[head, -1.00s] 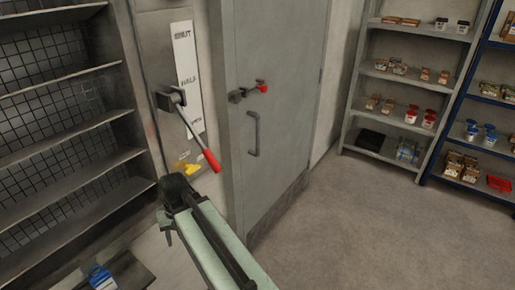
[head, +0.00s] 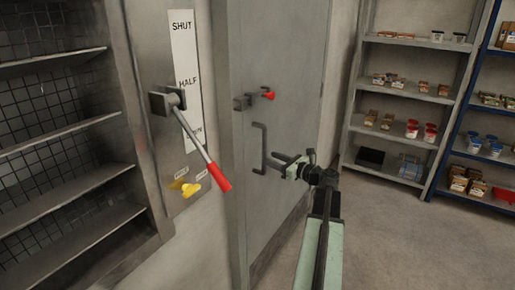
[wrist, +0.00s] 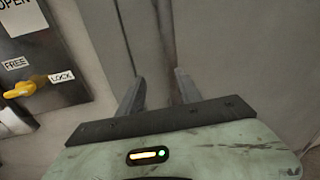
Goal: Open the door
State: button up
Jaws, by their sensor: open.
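The grey door (head: 290,85) stands in the middle of the head view, with a vertical grab handle (head: 264,150) and, above it, a latch with a red knob (head: 268,95). I cannot tell whether the door is fully shut. My gripper (head: 278,163) is open and empty, just right of the handle's lower part in the picture; contact is not clear. In the wrist view my two fingers (wrist: 158,88) are apart, with a grey surface and a dark vertical seam beyond them.
Empty shelves (head: 65,150) stand at left, stocked grey shelves (head: 405,95) at right. Floor (head: 390,240) at lower right is clear.

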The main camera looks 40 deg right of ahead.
jog(key=shift+m+h, duration=0.3)
jog(key=shift+m, duration=0.3)
jog(key=w, duration=0.2)
jog(key=w+d, duration=0.1)
jog(key=w, duration=0.1)
jog(key=w+r, duration=0.1)
jog(key=w, duration=0.1)
jog(key=shift+w+d, duration=0.3)
grip_shut()
dwell(0.7)
